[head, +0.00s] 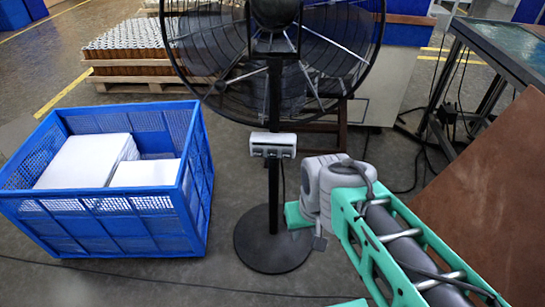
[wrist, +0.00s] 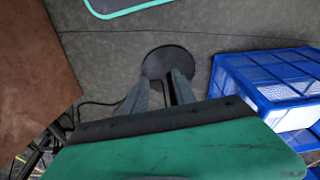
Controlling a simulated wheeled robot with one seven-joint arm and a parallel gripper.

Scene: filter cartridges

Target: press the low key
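A large black fan (head: 275,60) stands on a thin pole with a round base (head: 272,240). A small white control box (head: 272,144) is fixed to the pole, with a dark slot and small parts along its front. The single keys are too small to tell apart, so I cannot pick out the low key. In the wrist view my gripper (wrist: 158,88) has its two grey fingers apart, with nothing held between them. Beyond them is the fan's base (wrist: 168,60). In the head view my arm is right of the pole, below the box, and hides the fingers.
A blue crate (head: 195,185) with white blocks stands left of the fan; it also shows in the wrist view (wrist: 265,100). A brown panel (head: 480,180) is at the right, near a dark table (head: 500,45). Loaded pallets (head: 150,87) stand behind. Cables lie on the floor.

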